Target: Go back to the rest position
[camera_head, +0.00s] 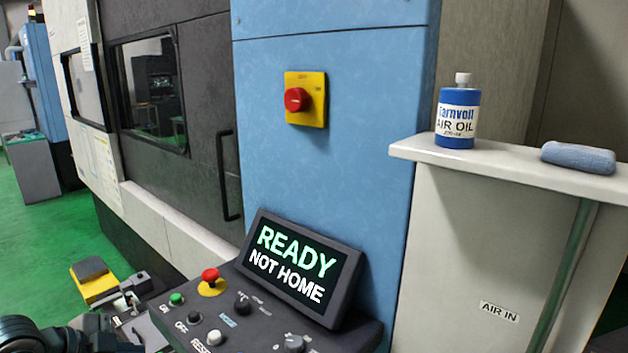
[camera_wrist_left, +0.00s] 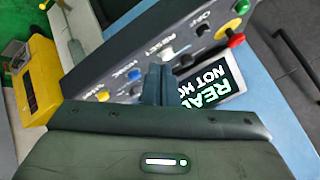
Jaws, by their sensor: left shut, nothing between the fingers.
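My left gripper (camera_wrist_left: 155,84) is shut, its fingers together with nothing between them. In the left wrist view it is over the edge of the dark control panel (camera_wrist_left: 120,65), near the row of buttons. I cannot tell whether the fingertips touch the panel. In the head view, dark parts of my left arm show at the bottom left corner, and the fingertips are not clear there. The panel's tilted screen (camera_head: 300,268) reads "READY NOT HOME". My right gripper is in neither view.
A red mushroom button (camera_head: 210,275) and a green button (camera_head: 176,299) stand on the panel. A yellow box with a red knob (camera_head: 297,99) is on the blue cabinet. An oil bottle (camera_head: 457,117) and a blue cloth roll (camera_head: 578,157) rest on the right ledge.

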